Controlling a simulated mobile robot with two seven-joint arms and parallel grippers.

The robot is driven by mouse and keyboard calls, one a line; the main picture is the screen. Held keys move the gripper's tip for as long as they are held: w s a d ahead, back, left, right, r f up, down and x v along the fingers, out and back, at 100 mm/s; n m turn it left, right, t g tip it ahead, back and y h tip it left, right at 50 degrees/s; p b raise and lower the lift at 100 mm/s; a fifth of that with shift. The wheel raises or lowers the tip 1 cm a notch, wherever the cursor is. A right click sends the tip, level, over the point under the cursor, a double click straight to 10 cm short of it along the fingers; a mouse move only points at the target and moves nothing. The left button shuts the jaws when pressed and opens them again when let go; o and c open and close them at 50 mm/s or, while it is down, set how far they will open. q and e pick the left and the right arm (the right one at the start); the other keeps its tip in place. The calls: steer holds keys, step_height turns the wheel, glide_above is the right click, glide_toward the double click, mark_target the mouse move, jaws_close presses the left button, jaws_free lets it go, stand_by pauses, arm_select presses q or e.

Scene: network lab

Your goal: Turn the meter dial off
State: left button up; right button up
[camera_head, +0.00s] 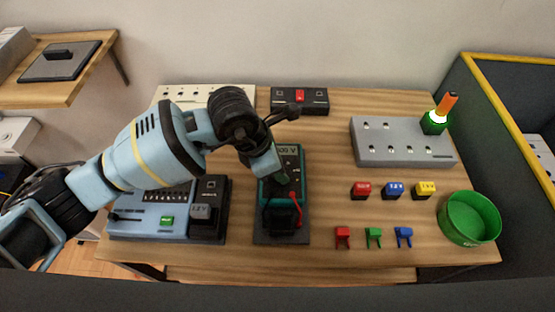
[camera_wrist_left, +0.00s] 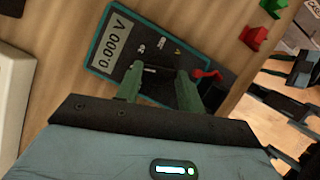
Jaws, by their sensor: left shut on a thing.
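The meter (camera_head: 299,160) is a teal-edged dark box on a dark stand at the middle of the table. It also shows in the wrist view (camera_wrist_left: 112,24), where its display (camera_wrist_left: 109,43) reads 0.000 V. My left gripper (camera_head: 281,179) reaches down onto the meter's face. In the wrist view its two green fingers (camera_wrist_left: 158,76) stand over the dial area, below the display. They are shut on the dial, which is mostly hidden between them; I cannot read its setting. My right gripper is not in view.
A red lead (camera_head: 297,203) curves over the meter's lower part. A blue-grey device (camera_head: 130,222) stands close to its left. To the right are a grey panel (camera_head: 375,155), several small coloured blocks and clips, and a green bowl (camera_head: 470,238). Bare wood lies right of the meter.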

arm_select(q)
steer(key=shift+s+r+n+t+p, duration=0.1)
steer(key=shift+r+n+t+p, duration=0.25)
steer(key=shift+n+p, duration=0.5)
steer(key=n+t+y+p, duration=0.1)
steer(key=n+p, duration=0.1)
steer(key=n, duration=0.2)
steer(key=shift+s+d, duration=0.1)
steer(key=shift+d, duration=0.05)
steer(key=shift+d+n+t+y+p, duration=0.1)
steer(key=shift+n+t+y+p, duration=0.25)
steer(key=shift+n+p, duration=0.9)
steer(key=shift+n, duration=0.1)
steer(key=shift+f+n+t+y+p, duration=0.3)
steer(key=shift+n+y+p, duration=0.2)
steer(key=shift+n, duration=0.3)
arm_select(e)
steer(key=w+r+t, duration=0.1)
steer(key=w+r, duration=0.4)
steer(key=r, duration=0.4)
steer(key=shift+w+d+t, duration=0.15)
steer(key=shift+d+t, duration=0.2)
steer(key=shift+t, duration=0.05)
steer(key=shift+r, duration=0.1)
arm_select(q)
steer(key=o, duration=1)
steer(key=shift+s, duration=0.1)
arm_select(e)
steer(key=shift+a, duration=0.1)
